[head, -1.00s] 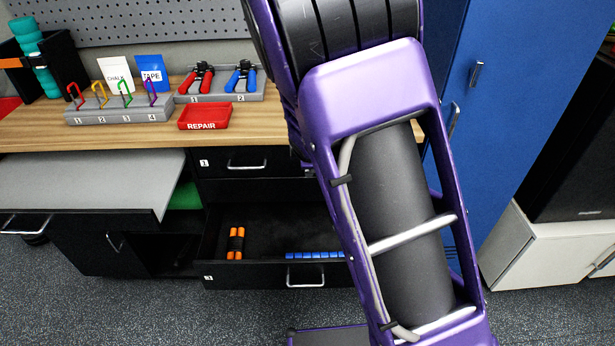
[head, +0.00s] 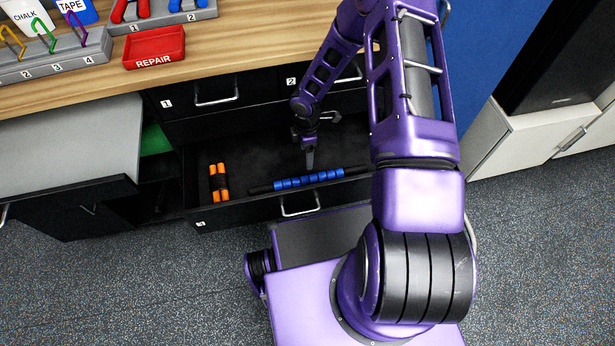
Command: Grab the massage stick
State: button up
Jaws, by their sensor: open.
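The massage stick (head: 310,179), a row of blue rollers with black ends, lies in the open bottom drawer (head: 240,212) along its front side. It lies slightly tilted in the picture, its right end near my arm. My gripper (head: 309,158) points down into the drawer, just above the middle of the blue rollers. It is open, with nothing seen between its fingers. The fingers are small and seen nearly edge-on, so I cannot tell whether they touch the stick.
Orange and black rods (head: 218,182) lie at the drawer's left. Closed drawers (head: 215,92) and the wooden bench top (head: 240,35) are above, with a red REPAIR tray (head: 154,47). A grey panel (head: 70,150) juts out at left. The drawer's middle is clear.

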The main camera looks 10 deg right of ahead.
jog(key=b, duration=0.1)
send_over(306, 178)
jog(key=f, duration=1)
jog(key=shift+s, duration=0.2)
jog(key=shift+w+f+b, duration=0.2)
jog(key=shift+f+b, duration=0.1)
jog(key=shift+f, duration=2.55)
grip_shut()
